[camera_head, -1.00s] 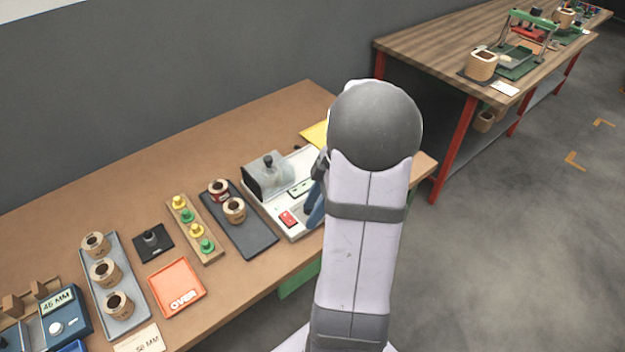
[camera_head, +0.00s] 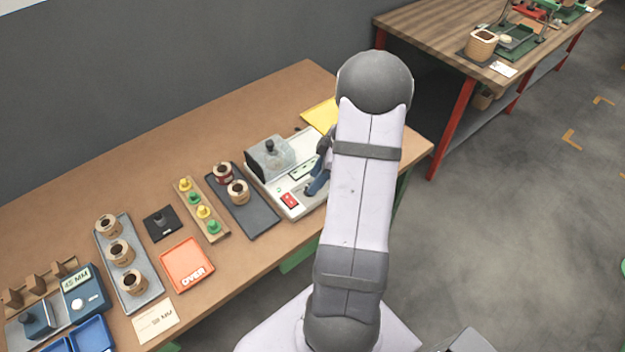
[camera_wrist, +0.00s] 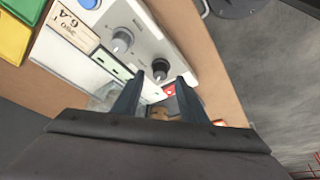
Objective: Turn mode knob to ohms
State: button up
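The white tester (camera_head: 290,209) stands on the brown bench, with a grey box and black-topped lever on it in the head view. In the wrist view its panel (camera_wrist: 150,22) shows a grey knob (camera_wrist: 121,40) and a black knob (camera_wrist: 160,68). Their labels are too small to read, so I cannot tell which is the mode knob. My gripper (camera_wrist: 157,88) is open, its two dark fingers apart, with the black knob just beyond the tips and apparently not gripped. In the head view the fingers (camera_head: 318,182) hang over the tester's right side, and my arm hides part of it.
A red switch (camera_wrist: 170,89) shows between the fingers. A dark tray (camera_head: 262,224) with two coils and a peg board (camera_head: 213,220) lie left of the tester. A yellow sheet (camera_head: 319,114) lies behind it. An orange tray (camera_head: 185,268) is further left.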

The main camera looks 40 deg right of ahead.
jog(key=shift+x, duration=1.4)
grip_shut()
